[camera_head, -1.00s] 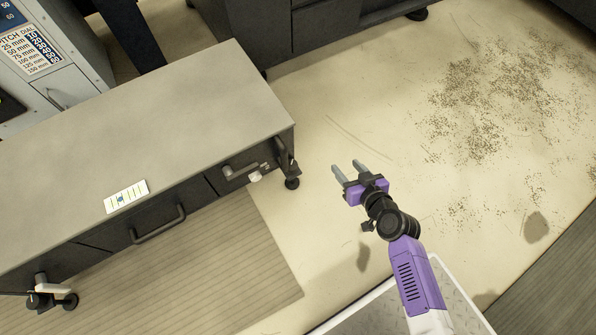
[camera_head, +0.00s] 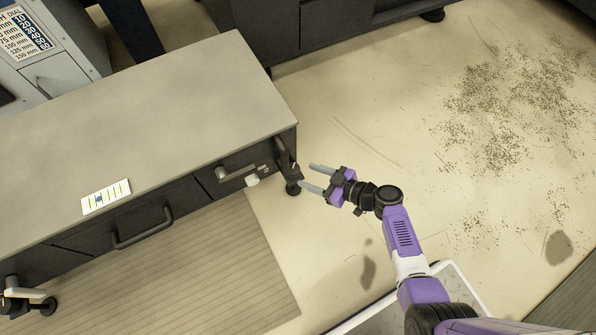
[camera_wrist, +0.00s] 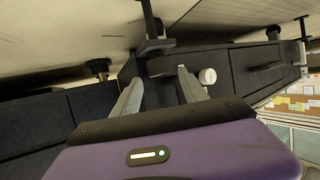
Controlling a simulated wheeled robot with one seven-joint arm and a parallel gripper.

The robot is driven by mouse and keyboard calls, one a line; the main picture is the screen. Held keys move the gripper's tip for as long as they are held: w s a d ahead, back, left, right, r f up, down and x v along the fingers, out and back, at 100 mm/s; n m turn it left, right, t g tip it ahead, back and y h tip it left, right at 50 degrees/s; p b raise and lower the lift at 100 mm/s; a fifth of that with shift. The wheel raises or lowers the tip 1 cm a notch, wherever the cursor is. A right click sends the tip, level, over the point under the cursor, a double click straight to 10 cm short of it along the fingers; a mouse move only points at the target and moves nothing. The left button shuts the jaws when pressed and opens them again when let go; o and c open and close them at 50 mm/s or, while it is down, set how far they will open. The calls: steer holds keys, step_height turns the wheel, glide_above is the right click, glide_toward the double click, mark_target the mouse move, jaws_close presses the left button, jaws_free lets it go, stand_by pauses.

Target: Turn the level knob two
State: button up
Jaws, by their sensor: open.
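My purple gripper (camera_head: 307,176) is open and empty, its two grey fingers pointing left at the right end of the grey-topped bench (camera_head: 150,110). It also shows in the wrist view (camera_wrist: 158,80). A small white knob (camera_head: 252,180) sits on the bench's front near that end; in the wrist view the white knob (camera_wrist: 207,76) is just right of the right finger. A dark levelling foot (camera_head: 293,187) stands at the near right corner, close to the fingertips. Which part is level knob two cannot be told. No finger visibly touches a knob.
A grey handle (camera_head: 235,172) and a drawer pull (camera_head: 142,228) stick out from the bench front. A marked white card (camera_head: 106,197) lies on top. Another foot (camera_head: 30,301) is at the left. The floor right of the bench is open.

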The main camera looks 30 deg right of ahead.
mark_target(298, 173)
steer(key=shift+b+x, duration=0.85)
steer(key=shift+x, duration=1.9)
steer(key=c, duration=1.1)
steer(key=shift+s+a+m+h, duration=0.1)
steer(key=shift+a+m+h, duration=0.1)
steer(key=shift+m+h, duration=0.45)
steer(key=shift+t, duration=0.4)
steer(key=o, duration=1.1)
